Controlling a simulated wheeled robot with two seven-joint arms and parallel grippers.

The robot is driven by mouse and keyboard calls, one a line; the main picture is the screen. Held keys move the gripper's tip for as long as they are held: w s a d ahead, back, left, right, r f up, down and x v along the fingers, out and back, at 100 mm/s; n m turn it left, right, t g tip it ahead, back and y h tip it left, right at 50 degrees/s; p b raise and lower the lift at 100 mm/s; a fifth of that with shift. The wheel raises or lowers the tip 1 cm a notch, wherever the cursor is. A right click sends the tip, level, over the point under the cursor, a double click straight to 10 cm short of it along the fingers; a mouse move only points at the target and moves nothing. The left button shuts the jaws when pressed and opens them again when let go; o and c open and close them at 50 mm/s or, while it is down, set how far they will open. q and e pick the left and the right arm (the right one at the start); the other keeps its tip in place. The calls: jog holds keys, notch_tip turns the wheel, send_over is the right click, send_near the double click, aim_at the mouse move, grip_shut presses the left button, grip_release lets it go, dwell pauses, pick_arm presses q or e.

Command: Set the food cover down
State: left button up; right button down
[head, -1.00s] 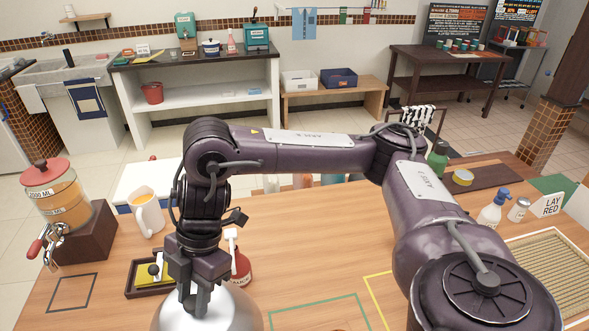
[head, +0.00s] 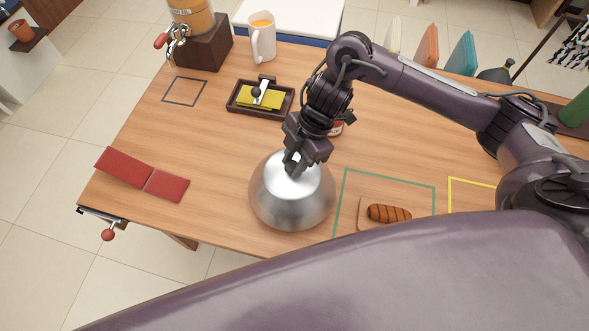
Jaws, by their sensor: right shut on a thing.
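The food cover (head: 285,211) is a shiny silver metal dome. It is upright at the near part of the table, just left of the green outline. My right gripper (head: 293,168) is above the dome and shut on its top knob, which the fingers mostly hide. I cannot tell whether the rim touches the wood or hangs slightly above it. A grilled piece of food (head: 389,213) with dark stripes lies uncovered on a small board (head: 366,226) inside the green outline (head: 388,177). My left gripper is not in view.
Two red mats (head: 125,167) lie at the left table edge. A dark tray (head: 236,108) with a yellow item, a drink dispenser (head: 192,18) and a jug (head: 262,42) stand farther back. An empty grey outline (head: 185,91) is at the back left. The wood left of the dome is clear.

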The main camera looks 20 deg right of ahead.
jog(key=shift+f, duration=2.05)
jog(key=shift+f, duration=0.2)
jog(key=c, duration=1.1)
grip_release()
jog(key=shift+r, duration=0.1)
jog(key=p+v, duration=0.1)
jog(key=v, duration=1.1)
jog(key=shift+r, duration=0.1)
